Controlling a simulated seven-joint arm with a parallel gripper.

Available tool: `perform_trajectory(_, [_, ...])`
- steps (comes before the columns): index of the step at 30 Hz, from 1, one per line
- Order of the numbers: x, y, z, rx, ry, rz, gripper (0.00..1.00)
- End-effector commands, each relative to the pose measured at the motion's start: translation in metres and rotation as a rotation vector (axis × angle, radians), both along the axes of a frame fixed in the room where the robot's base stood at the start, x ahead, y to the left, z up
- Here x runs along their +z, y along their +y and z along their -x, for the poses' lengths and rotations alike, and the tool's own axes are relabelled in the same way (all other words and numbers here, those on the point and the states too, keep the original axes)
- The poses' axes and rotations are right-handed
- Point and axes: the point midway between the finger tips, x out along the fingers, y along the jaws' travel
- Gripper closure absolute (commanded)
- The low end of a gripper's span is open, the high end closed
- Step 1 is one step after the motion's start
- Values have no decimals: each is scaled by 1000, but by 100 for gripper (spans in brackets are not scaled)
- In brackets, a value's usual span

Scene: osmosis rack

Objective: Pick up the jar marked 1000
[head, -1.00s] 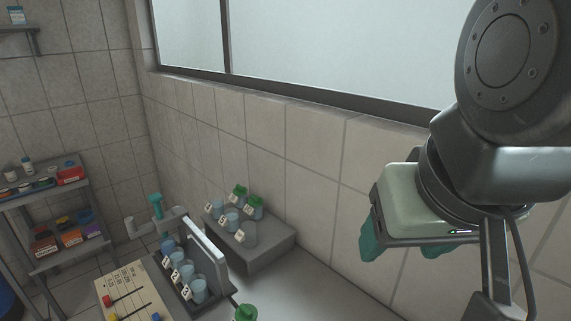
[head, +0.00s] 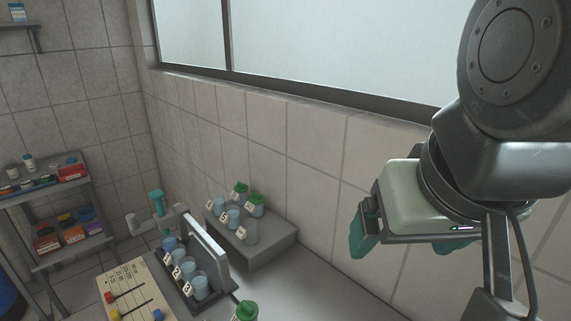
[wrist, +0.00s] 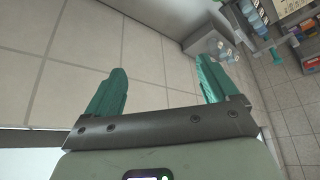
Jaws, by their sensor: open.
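Several small labelled jars (head: 232,217) stand on a grey step against the tiled wall, two of them with green lids. Several open jars of bluish liquid (head: 200,287) stand in a row in a dark rack in front of a pale upright panel. A green-lidded jar (head: 246,311) is cut off by the lower edge. The labels are too small for me to read, so I cannot tell which jar is marked 1000. My gripper (wrist: 162,68) has teal fingers spread apart with nothing between them. In the head view it hangs at right, well away from the jars.
A cream board with coloured sliders (head: 132,292) lies left of the rack. A teal-topped tap-like fitting (head: 157,203) stands behind it. A shelf unit with bottles and boxes (head: 70,236) is at far left. The counter (head: 305,290) right of the rack is bare.

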Motion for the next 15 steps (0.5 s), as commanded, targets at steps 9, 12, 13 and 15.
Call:
perform_trajectory(9, [93,0,-2,0,-11,0,13])
perform_trajectory(12, [142,0,-2,0,-6,0,13])
perform_trajectory(13, [155,0,-1,0,-6,0,13])
perform_trajectory(15, [180,0,-1,0,-4,0,13])
